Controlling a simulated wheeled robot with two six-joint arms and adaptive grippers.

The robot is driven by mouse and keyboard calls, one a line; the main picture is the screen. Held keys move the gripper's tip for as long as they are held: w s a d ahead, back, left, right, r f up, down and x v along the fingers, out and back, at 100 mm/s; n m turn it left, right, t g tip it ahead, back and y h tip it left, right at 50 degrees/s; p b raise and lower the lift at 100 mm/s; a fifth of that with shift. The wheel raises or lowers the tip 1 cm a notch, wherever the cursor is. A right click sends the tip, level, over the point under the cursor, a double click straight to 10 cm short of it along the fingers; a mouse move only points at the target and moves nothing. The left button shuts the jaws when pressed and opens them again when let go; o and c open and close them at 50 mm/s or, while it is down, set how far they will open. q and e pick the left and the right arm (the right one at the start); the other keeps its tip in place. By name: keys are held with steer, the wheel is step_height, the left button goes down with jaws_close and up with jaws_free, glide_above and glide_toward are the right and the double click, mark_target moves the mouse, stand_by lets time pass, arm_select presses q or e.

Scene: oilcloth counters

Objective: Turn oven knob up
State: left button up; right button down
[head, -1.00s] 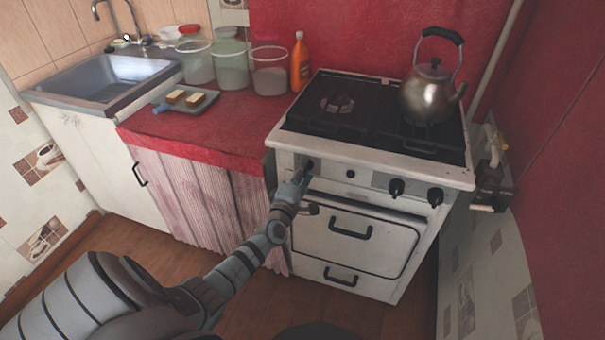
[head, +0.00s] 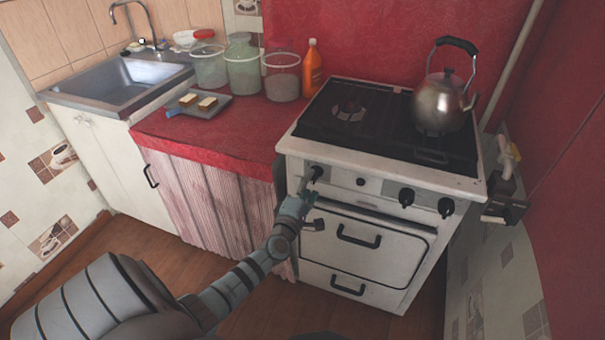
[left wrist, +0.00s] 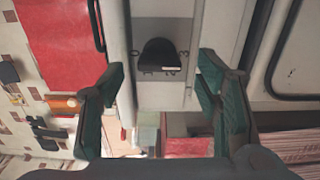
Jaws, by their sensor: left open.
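The white oven (head: 388,209) has a front panel with several black knobs. The leftmost oven knob (head: 316,173) is just beyond my left gripper (head: 307,189) in the head view. In the left wrist view the black knob (left wrist: 158,55) lies between and beyond the two spread green fingers of my left gripper (left wrist: 160,75), with number marks along its edge. The fingers are open, with visible gaps on both sides of the knob. My right gripper is not in view.
A metal kettle (head: 441,104) stands on the right of the black hob (head: 378,122). Jars (head: 243,66), an orange bottle (head: 312,69) and a tray (head: 212,112) are on the red counter (head: 165,128). Oven handles (head: 358,240) stick out below the panel.

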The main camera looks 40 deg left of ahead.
arm_select(q)
steer(key=v, duration=0.9)
steer(key=shift+s, duration=0.15)
steer(key=s+d+f+m+g+h+p, duration=0.1)
steer(key=s+d+f+m+g+h, duration=0.1)
steer(key=s+f+m, duration=0.45)
steer(key=s+d+f+m+g+h+p, duration=0.1)
steer(key=f+m+g, duration=0.25)
steer(key=f, duration=0.55)
steer(key=s+d+f+m+g+h, duration=0.2)
steer(key=s+f+m, duration=0.2)
steer(key=f+m, duration=0.3)
steer(key=s+d+f+m+g+p, duration=0.1)
steer(key=s+d+f+g, duration=0.1)
steer(key=s, duration=0.7)
steer(key=s+d+f+m+g+p, duration=0.2)
steer(key=s+f, duration=0.3)
steer(key=s, duration=0.4)
steer(key=s+d+f+m+g+p, duration=0.2)
steer(key=s+f+g, duration=0.1)
steer(key=s, duration=0.6)
steer(key=shift+d+f+g, duration=0.35)
steer(key=shift+g, duration=0.3)
